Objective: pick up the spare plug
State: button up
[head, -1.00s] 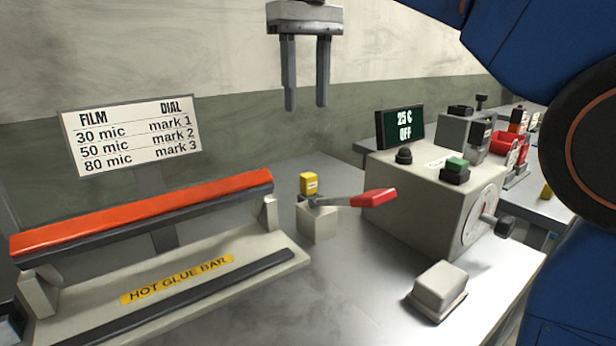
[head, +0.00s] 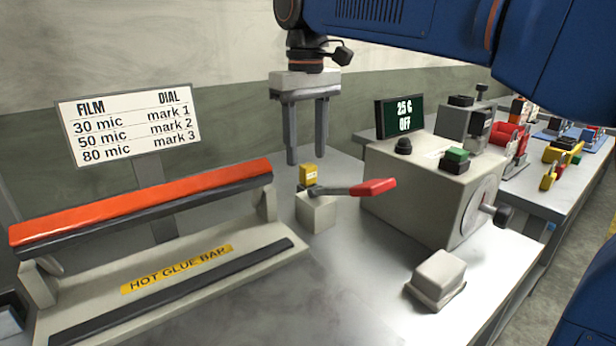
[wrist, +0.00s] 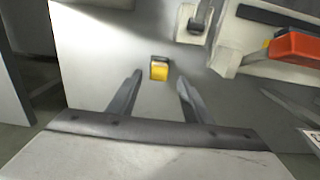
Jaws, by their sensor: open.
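A small yellow block with a pale label, which looks like the spare plug (head: 308,175), stands on the grey bench behind a pale lever block (head: 317,212). In the wrist view the plug (wrist: 159,70) lies just beyond my fingertips, roughly centred between them and apart from the lever block. My gripper (head: 306,160) points down with its fingers apart and nothing between them. In the head view its fingertips are just above and seemingly behind the plug. The fingers (wrist: 159,82) show no contact with it. The plug's base is hidden by the lever block in the head view.
The red-handled lever (head: 372,187) sticks out right of the plug. The hot glue bar (head: 150,205) stands left, the dial box (head: 415,190) right. A pale block (head: 437,280) sits at the front right. Bare bench (head: 330,285) lies in front.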

aim_at(308, 165)
jog(key=shift+d+f, duration=0.2)
jog(key=shift+f, duration=2.15)
jog(key=shift+c, duration=0.6)
jog(key=c, duration=1)
jog(key=shift+r, duration=0.15)
